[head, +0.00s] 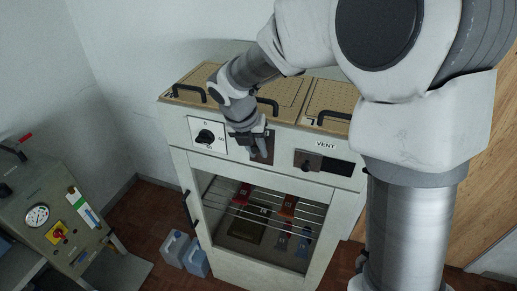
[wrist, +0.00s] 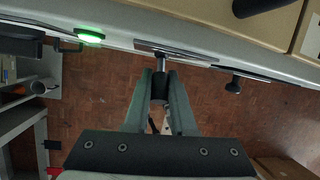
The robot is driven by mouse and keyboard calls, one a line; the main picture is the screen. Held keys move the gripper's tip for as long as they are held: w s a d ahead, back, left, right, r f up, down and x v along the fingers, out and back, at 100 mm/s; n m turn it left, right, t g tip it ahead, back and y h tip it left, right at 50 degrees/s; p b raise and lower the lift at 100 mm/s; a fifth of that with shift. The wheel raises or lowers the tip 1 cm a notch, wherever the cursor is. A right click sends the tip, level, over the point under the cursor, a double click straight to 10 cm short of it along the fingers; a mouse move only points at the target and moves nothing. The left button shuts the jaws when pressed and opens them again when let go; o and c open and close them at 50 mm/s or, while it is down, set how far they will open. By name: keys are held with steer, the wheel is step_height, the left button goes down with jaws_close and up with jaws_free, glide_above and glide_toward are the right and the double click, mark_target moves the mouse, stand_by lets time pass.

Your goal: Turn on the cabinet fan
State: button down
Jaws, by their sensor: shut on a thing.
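The white cabinet (head: 178,150) has a control strip along its upper front. My gripper (head: 258,150) is at the middle brown plate (head: 270,147) of that strip. In the wrist view my gripper (wrist: 159,98) is shut on a small dark switch lever (wrist: 159,80) sticking out from a plate. The fingers hide part of the lever and its label, if any. To the right, a switch plate (head: 308,160) with a dark lever sits under the label VENT (head: 326,144). A similar lever (wrist: 234,84) stands free on the right in the wrist view.
A black dial knob (head: 206,136) is left of my gripper. A green lamp (wrist: 90,37) glows at the left in the wrist view. Black handles (head: 267,105) stand on the tan top panels. Blue jugs (head: 184,252) stand on the floor beside a gauge bench (head: 45,240).

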steer(key=c, duration=1)
jaws_free()
steer(key=shift+r, duration=0.15)
steer(key=b+v, duration=0.1)
steer(key=v, duration=1.6)
steer(key=shift+s+a, duration=0.1)
